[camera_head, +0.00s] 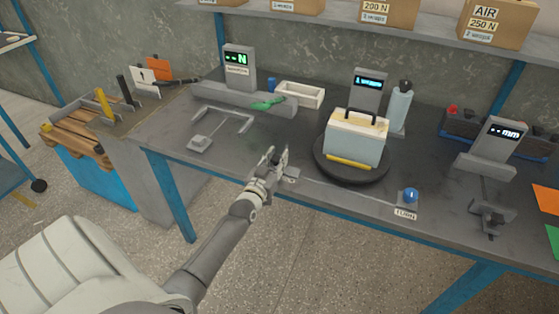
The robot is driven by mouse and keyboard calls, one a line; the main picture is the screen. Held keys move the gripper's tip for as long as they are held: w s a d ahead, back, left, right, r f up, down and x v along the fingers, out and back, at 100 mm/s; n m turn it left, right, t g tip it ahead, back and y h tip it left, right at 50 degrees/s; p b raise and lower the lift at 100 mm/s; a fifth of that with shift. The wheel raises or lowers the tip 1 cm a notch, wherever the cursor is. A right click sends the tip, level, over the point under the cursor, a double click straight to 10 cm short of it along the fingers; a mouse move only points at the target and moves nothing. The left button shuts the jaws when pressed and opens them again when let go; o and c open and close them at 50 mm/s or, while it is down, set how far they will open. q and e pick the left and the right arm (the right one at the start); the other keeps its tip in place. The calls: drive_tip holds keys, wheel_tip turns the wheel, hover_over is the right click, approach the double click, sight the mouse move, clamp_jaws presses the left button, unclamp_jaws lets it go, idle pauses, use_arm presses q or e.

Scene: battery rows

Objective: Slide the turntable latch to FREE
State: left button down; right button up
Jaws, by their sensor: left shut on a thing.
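The round dark turntable (325,170) stands on the bench and carries a white case (356,140) with a dark handle and a yellow strip at its foot. My left gripper (279,160) is at the bench's front edge, left of the turntable. It is shut on the small grey latch piece (292,177), which is mostly hidden by the fingers. The latch's markings are too small to read. My right gripper is not in view.
A blue knob (410,194) with a TURN label (405,213) sits right of the turntable. A grey bottle (400,106) and a display (369,88) stand behind it. A force gauge display (239,66) is at left, a gauge (498,140) at right.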

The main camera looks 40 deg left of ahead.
use_arm(q)
drive_tip(key=c, duration=1.1)
unclamp_jaws()
drive_tip(key=v, duration=1.2)
drive_tip(key=shift+f, duration=0.1)
drive_tip(key=s+d+f+m+g+h, duration=0.1)
drive_tip(key=s+d+f+g, duration=0.15)
drive_tip(key=f, duration=0.75)
drive_tip(key=s+d+f+g+h, duration=0.15)
drive_tip(key=s+d+f, duration=0.25)
drive_tip(key=f, duration=0.5)
drive_tip(key=s+d+f+m+g+h, duration=0.1)
drive_tip(key=s+d+f+g, duration=0.25)
drive_tip(key=f, duration=0.65)
drive_tip(key=s+d+f+m+g, duration=0.1)
drive_tip(key=s+d+f+g, duration=0.1)
drive_tip(key=s+f, duration=0.4)
drive_tip(key=s+d+f+m+g, duration=0.1)
drive_tip(key=s+f+g, duration=0.3)
drive_tip(key=s, duration=1)
drive_tip(key=s+d+f+m+g+h, duration=0.1)
drive_tip(key=s+d+f+g, duration=0.2)
drive_tip(key=s+f, duration=0.5)
drive_tip(key=shift+s, duration=1.35)
